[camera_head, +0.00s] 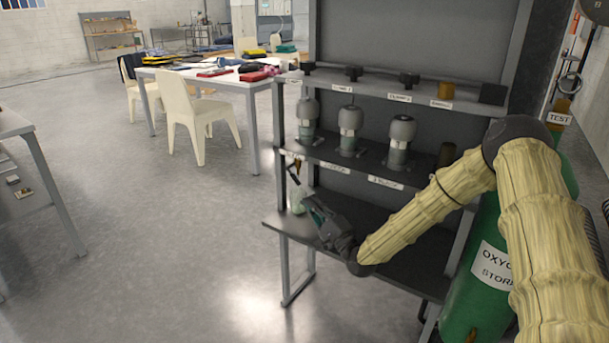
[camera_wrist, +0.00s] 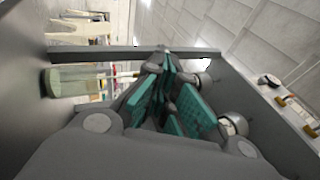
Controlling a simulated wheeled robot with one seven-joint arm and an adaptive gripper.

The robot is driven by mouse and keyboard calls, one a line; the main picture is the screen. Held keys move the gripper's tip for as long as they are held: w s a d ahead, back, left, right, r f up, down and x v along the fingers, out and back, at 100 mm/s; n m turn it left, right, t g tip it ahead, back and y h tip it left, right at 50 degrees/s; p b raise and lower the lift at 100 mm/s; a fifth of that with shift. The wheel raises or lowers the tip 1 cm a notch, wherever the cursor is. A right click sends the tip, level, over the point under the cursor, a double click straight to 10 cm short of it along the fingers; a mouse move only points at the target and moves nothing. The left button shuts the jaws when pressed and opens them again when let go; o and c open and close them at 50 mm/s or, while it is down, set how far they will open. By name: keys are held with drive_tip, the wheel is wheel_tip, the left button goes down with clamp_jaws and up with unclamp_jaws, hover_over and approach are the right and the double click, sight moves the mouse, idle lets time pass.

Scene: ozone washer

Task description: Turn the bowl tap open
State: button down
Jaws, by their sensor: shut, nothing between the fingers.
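My gripper (camera_head: 312,208) is at the left end of the rack, above its lower shelf, with fingers pointing up and left. In the wrist view its teal-padded fingers (camera_wrist: 165,75) are closed together with nothing between them. A clear glass vessel (camera_head: 297,196), likely the bowl, stands beside the fingertips; in the wrist view the vessel (camera_wrist: 75,80) lies left of the fingers. A small brass-coloured fitting (camera_head: 296,167), possibly the bowl tap, is above the vessel. In the wrist view a thin yellow and red piece (camera_wrist: 125,74) runs toward the fingertips; contact cannot be told.
The rack's middle shelf (camera_head: 325,150) holds several grey-capped cylinders above my gripper. Its top shelf (camera_head: 325,82) carries black knobs and a brass one. A green oxygen tank (camera_head: 485,290) stands to the right, near my arm.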

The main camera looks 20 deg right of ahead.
drive_tip(key=s+d+r+n+g+p, duration=0.2)
drive_tip(key=d+r+n+g+p, duration=0.15)
drive_tip(key=n, duration=0.75)
drive_tip(key=s+d+r+n+g+p, duration=0.2)
drive_tip(key=r+n, duration=0.3)
drive_tip(key=n, duration=0.7)
approach(291, 170)
wheel_tip(291, 170, up, 2)
drive_tip(key=shift+w+a+f+b, duration=0.2)
drive_tip(key=shift+w+a+f, duration=0.2)
drive_tip(key=shift+w, duration=0.25)
drive_tip(key=shift+w+a+f+b, duration=0.2)
drive_tip(key=shift+w+a+f, duration=0.15)
drive_tip(key=shift+w, duration=0.3)
drive_tip(key=shift+w+a+f+b, duration=0.2)
drive_tip(key=shift+w+a+f, duration=0.2)
drive_tip(key=shift+w, duration=0.2)
